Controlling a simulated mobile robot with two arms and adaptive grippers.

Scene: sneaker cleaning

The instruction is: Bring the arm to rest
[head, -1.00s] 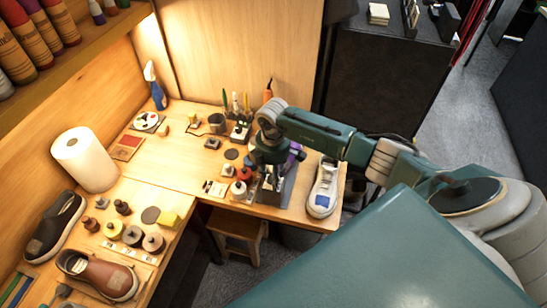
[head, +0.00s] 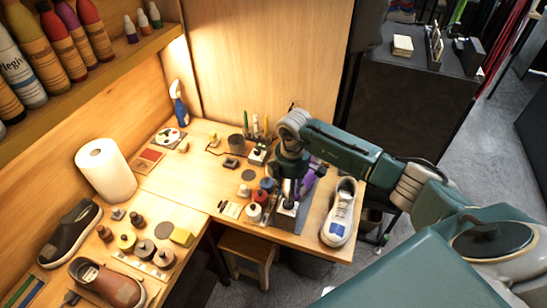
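My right arm reaches in from the right side of the head view. Its gripper (head: 289,196) points down over the right part of the wooden workbench (head: 215,190). It is beside a grey stand or block (head: 286,217) and small bottles. The fingertips are small and partly hidden, so I cannot tell whether they are open or shut, or whether they touch anything. A purple item (head: 313,181) shows just behind the gripper. My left arm and gripper are not in view.
A white sneaker (head: 341,212) stands close right of the gripper. Small red and white bottles (head: 254,212) are close left. A cup (head: 236,144) and upright tools are behind. A paper towel roll (head: 106,170) and dark shoe (head: 70,233) are at left. A stool (head: 249,252) is below.

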